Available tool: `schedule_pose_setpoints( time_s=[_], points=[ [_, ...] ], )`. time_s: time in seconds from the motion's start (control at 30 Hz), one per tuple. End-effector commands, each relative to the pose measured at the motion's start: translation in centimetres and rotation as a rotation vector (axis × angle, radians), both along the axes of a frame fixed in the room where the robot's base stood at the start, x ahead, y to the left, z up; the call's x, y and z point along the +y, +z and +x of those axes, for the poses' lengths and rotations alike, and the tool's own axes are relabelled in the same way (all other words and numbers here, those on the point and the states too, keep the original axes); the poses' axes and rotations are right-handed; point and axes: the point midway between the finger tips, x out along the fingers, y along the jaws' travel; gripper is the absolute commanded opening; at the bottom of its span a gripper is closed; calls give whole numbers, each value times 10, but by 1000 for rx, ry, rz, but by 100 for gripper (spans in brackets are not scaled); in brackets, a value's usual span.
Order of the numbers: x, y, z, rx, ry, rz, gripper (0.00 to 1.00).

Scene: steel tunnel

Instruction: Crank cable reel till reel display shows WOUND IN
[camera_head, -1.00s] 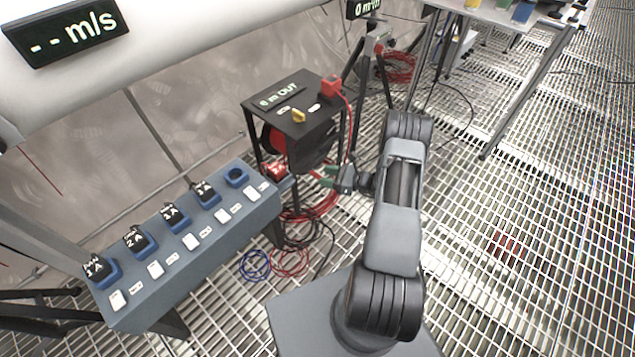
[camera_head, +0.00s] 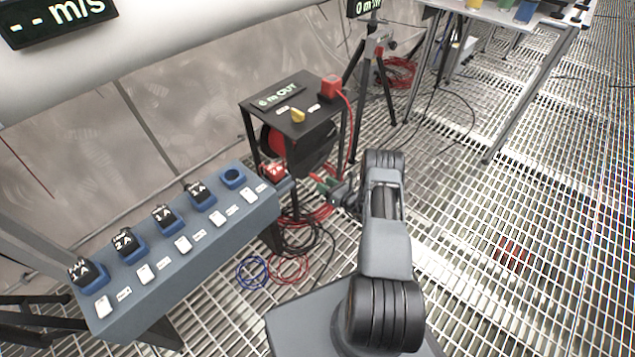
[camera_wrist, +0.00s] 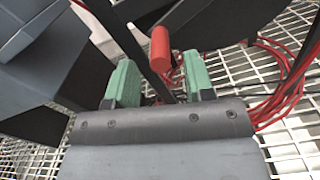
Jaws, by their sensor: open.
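The cable reel (camera_head: 279,143) is a red drum inside a black frame, in the middle of the head view. The reel display (camera_head: 281,94) on its top reads "6 m OUT". A yellow knob (camera_head: 297,115) sits on the same top plate. In the wrist view a red cylindrical handle (camera_wrist: 160,48) stands ahead, between and beyond my green fingertips; I take it for the crank grip. My gripper (camera_wrist: 158,84) is open, and the handle looks apart from both fingers. The head view shows my gripper (camera_head: 326,184) low beside the reel's front; the crank is mostly hidden there.
A blue-grey fuse box (camera_head: 180,240) with several black blocks stands at left, close to the reel. Red cables (camera_head: 312,212) lie on the grating below my gripper. A tripod (camera_head: 378,70) and a table (camera_head: 505,15) stand behind. Open grating lies at right.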

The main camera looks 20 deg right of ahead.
Motion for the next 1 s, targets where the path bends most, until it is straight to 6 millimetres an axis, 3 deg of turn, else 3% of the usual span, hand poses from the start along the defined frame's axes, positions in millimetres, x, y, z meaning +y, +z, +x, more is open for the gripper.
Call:
schedule_pose_setpoints(
  time_s=[0.3, 0.73, 1.0],
  points=[
    [16, -1, 33, -1, 1, -1, 48],
    [18, 0, 39, 0, 1, 0, 48],
    [18, 0, 38, 0, 1, 0, 24]
  ],
)
